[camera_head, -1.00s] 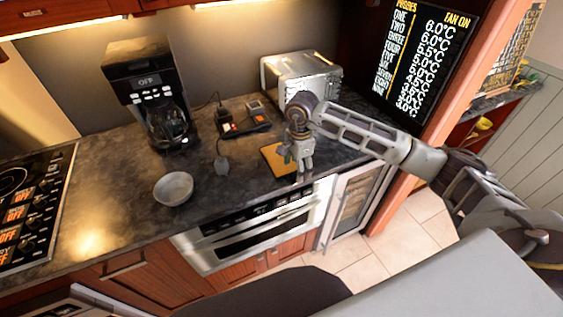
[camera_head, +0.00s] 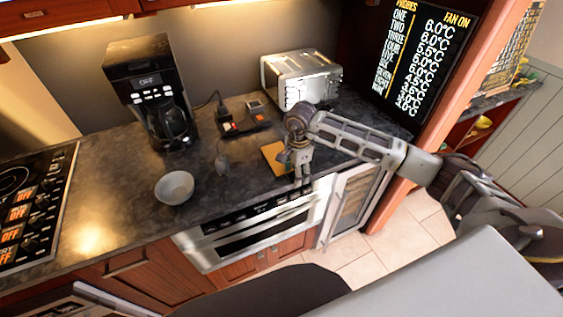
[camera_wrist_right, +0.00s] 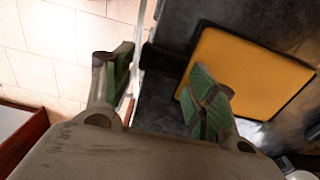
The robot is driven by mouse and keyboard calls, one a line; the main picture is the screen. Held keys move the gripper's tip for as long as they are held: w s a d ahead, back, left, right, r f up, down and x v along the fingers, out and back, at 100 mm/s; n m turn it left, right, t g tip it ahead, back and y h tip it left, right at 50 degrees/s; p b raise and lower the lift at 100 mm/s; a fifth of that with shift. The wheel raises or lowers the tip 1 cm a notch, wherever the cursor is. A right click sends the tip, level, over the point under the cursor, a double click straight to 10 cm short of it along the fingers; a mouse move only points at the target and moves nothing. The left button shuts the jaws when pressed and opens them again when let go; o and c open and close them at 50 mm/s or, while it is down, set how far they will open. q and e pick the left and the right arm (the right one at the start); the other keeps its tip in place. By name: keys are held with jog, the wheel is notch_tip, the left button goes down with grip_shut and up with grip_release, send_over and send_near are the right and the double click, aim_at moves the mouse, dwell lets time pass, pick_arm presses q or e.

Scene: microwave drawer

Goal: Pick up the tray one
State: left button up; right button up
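The tray (camera_head: 273,156) is a flat orange-yellow rectangle with a dark rim, lying on the dark counter near its front edge. It also shows in the right wrist view (camera_wrist_right: 250,75), at upper right. My right gripper (camera_head: 299,176) is over the tray's right side at the counter's front edge, pointing down. In the right wrist view the green-padded fingers (camera_wrist_right: 160,88) are wide apart with nothing between them. One finger overlaps the tray's near corner; the other is over the floor side. I cannot tell whether the finger touches the tray. My left gripper is not in view.
A grey bowl (camera_head: 174,187), a coffee maker (camera_head: 150,92), a small dark device with a probe (camera_head: 244,119) and a toaster (camera_head: 301,76) stand on the counter. A drawer microwave (camera_head: 250,226) is below. A cooktop (camera_head: 30,205) is at left.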

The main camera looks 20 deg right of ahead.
grip_shut()
notch_tip(320, 180, up, 10)
jog(key=b, duration=0.1)
jog(key=shift+b, duration=0.35)
dwell(0.5)
jog(key=shift+r, duration=0.1)
dwell(0.5)
